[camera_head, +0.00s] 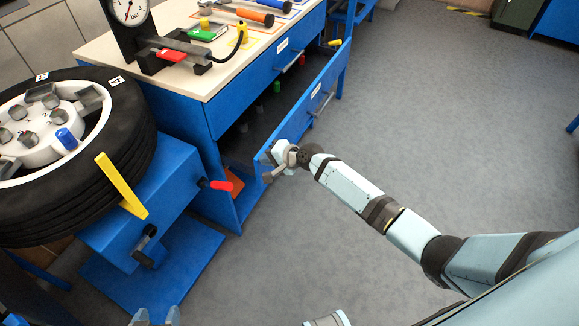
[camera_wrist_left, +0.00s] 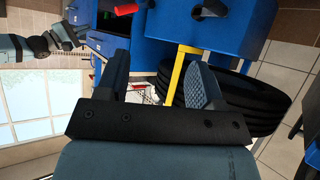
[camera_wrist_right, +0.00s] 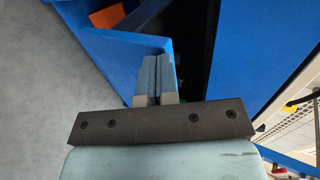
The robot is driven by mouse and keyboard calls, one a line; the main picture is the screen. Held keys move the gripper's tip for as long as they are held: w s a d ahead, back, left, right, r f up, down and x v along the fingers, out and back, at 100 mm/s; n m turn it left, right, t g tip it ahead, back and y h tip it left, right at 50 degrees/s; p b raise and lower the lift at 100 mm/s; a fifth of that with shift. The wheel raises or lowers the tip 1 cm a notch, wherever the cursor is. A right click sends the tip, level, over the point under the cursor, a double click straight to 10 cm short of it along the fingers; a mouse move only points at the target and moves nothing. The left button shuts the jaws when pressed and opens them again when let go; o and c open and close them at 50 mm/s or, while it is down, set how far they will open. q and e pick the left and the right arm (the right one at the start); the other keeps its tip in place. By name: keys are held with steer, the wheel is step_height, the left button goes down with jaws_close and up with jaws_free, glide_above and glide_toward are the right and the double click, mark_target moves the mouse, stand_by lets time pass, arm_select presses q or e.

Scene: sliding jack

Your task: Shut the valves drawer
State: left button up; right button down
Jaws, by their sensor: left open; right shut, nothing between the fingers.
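A blue drawer (camera_head: 303,115) stands pulled out from the workbench, below a closed drawer (camera_head: 285,62). Its front has a bar handle (camera_head: 323,103) and a white label too small to read. I cannot tell from the label whether it is the valves drawer. My right gripper (camera_head: 274,156) is shut and empty at the near end of this drawer front. In the right wrist view its closed fingers (camera_wrist_right: 154,76) overlap the blue panel (camera_wrist_right: 120,45); contact is unclear. My left gripper (camera_head: 156,317) is open and empty at the bottom edge, away from the drawer; its spread fingers show in the left wrist view (camera_wrist_left: 160,80).
A tire (camera_head: 120,160) lies on a blue stand at the left, with a yellow bar (camera_head: 121,186) and a red-handled lever (camera_head: 220,185). The workbench top (camera_head: 215,75) holds a gauge (camera_head: 130,12) and tools. Grey floor (camera_head: 450,120) is clear to the right.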

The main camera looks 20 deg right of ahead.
arm_select(q)
steer(key=d+b, duration=0.1)
steer(key=b, duration=0.3)
steer(key=shift+w+d+t+h+b, duration=0.1)
steer(key=shift+w+t+h+b, duration=0.05)
steer(key=shift+t+h+b, duration=0.2)
arm_select(e)
steer(key=w+a, duration=0.9)
steer(key=w, duration=0.2)
steer(key=shift+w+a+r, duration=0.15)
steer(key=shift+w+a, duration=0.1)
steer(key=shift+a, duration=0.15)
arm_select(q)
steer(key=shift+f, duration=0.1)
arm_select(e)
steer(key=shift+r, duration=0.1)
